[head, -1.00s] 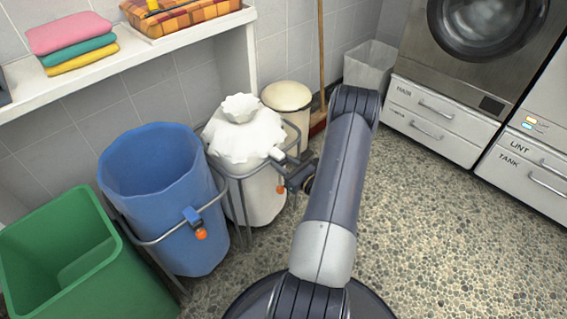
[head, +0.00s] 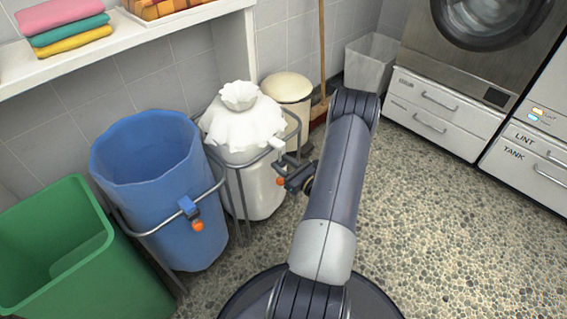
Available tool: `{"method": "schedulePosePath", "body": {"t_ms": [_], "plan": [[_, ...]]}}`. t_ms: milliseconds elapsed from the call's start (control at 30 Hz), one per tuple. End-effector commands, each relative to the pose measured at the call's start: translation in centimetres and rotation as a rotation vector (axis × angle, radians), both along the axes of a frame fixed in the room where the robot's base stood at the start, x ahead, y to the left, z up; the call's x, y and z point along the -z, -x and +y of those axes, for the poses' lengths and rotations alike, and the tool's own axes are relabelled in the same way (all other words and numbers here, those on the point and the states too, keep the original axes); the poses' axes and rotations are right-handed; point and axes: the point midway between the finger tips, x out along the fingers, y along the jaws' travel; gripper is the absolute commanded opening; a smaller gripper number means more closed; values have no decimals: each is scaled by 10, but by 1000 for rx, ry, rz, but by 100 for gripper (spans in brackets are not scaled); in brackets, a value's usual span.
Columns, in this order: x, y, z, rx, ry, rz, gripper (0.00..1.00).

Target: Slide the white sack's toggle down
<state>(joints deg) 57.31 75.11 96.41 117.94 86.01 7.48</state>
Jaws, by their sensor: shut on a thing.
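The white sack (head: 258,190) hangs in a grey wire stand between the blue bin and the cream pedal bin. Its top is gathered into a ruffled, cinched neck (head: 240,97). A pale tab (head: 276,143) shows at the stand's front rim, with an orange end (head: 281,181) lower down. My gripper (head: 284,170) is at the sack's front right side, just below the rim, shut on the white sack's toggle. The jaws hide most of the toggle, and my arm comes in from the right.
A blue sack (head: 150,215) with its own blue toggle (head: 189,208) and orange end stands left. A green bin (head: 95,275) is further left. A cream bin (head: 288,88) and broom (head: 321,60) stand behind. The pebbled floor (head: 450,230) is clear on the right.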

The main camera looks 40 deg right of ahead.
Motion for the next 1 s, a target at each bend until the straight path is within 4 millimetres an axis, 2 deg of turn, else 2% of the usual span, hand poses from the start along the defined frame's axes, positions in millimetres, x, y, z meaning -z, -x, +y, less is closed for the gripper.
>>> {"method": "schedulePosePath", "body": {"t_ms": [33, 300, 700, 733, 1000], "plan": [[10, 0, 0, 0, -2, 2, 0], [33, 0, 0, 0, -1, 1, 0], [38, 1, 0, 1, -1, 8, 0], [38, 1, 0, 1, -1, 8, 39], [36, 0, 0, 0, -1, 3, 58]]}}
